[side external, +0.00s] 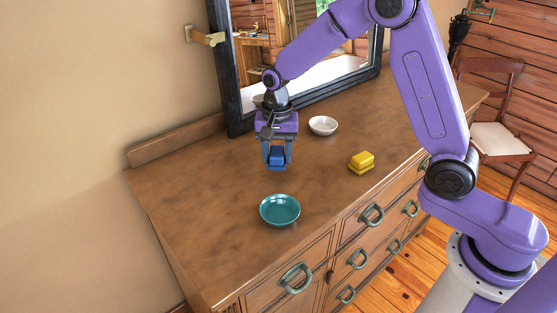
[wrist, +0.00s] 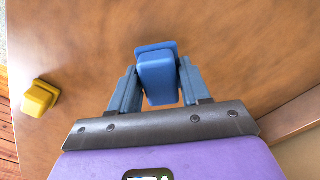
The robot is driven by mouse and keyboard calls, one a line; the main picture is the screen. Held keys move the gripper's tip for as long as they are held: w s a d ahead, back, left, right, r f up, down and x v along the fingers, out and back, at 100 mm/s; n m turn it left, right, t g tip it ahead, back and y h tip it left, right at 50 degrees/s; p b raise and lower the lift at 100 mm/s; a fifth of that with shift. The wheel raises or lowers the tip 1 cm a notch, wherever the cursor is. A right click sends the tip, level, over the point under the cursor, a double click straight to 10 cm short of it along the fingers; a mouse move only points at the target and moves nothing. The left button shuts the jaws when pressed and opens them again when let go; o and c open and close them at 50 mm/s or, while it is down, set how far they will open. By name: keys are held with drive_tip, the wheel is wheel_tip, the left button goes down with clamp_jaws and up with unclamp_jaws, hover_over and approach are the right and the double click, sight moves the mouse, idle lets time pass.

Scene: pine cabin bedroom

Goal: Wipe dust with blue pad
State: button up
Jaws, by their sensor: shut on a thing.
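The blue pad (side external: 276,158) is held between the fingers of my gripper (side external: 277,151), which is shut on it. In the side external view the pad is over the dresser top (side external: 200,170), toward the mirror side; I cannot tell whether it touches the wood. In the wrist view the blue pad (wrist: 157,72) sits between the two blue-grey fingers of my gripper (wrist: 156,85). The dresser top is brown with darker, mottled patches; I cannot make out dust clearly.
A teal bowl (side external: 280,210) stands near the front left of the dresser. A white bowl (side external: 323,125) stands near the mirror (side external: 232,100). A yellow block-like object (side external: 361,162) lies near the front edge; it also shows in the wrist view (wrist: 40,98).

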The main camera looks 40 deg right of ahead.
drive_tip(key=shift+r, duration=2.4)
